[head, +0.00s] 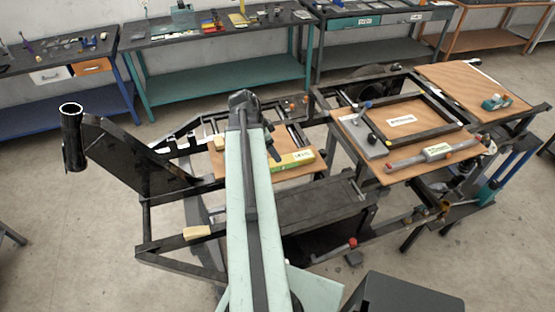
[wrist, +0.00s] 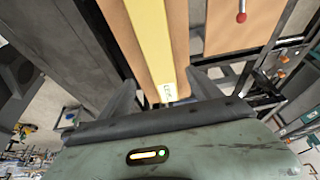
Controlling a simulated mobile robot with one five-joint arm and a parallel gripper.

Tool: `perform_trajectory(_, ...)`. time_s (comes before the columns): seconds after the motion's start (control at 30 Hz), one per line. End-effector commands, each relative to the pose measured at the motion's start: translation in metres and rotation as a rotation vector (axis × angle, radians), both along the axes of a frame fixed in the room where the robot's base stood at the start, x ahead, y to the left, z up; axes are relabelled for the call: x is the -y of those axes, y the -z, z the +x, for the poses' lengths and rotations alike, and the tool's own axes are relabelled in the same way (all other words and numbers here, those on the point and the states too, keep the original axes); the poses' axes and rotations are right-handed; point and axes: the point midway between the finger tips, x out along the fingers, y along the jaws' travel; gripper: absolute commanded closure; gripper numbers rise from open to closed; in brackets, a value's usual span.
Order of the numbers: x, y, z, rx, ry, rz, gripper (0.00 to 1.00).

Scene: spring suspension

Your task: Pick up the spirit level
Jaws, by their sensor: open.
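The spirit level is a long yellow bar with a white label. In the head view the spirit level (head: 292,160) lies on a brown wooden board, just right of my arm. In the wrist view the yellow bar (wrist: 150,35) runs up from between my fingers, its labelled end nearest me. My gripper (wrist: 161,80) is open, with one dark finger on each side of the bar's near end. I see no finger touching the bar. In the head view my arm hides part of the board and the fingers are hard to make out.
A dark metal frame surrounds the wooden board (head: 217,165). To the right, a second board (head: 380,130) bears a dark rectangular frame and a grey bar with red ends (head: 432,153). A dark tube (head: 72,145) stands at left. Workbenches line the wall (head: 220,35).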

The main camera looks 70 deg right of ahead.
Motion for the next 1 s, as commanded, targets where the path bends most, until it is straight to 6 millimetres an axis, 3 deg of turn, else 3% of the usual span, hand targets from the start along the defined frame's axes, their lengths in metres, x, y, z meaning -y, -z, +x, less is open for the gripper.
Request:
perform_trajectory(0.2, 0.008, 0.026, -0.013, 0.0, 0.013, 0.001, 0.27)
perform_trajectory(0.43, 0.013, 0.032, -0.019, 0.0, 0.018, 0.002, 0.27)
perform_trajectory(0.7, 0.023, 0.075, -0.029, 0.0, 0.022, 0.002, 0.27)
perform_trajectory(0.97, 0.025, 0.074, -0.032, 0.0, 0.02, 0.002, 0.27)
perform_trajectory(1.0, 0.025, 0.074, -0.032, 0.0, 0.02, 0.002, 0.36)
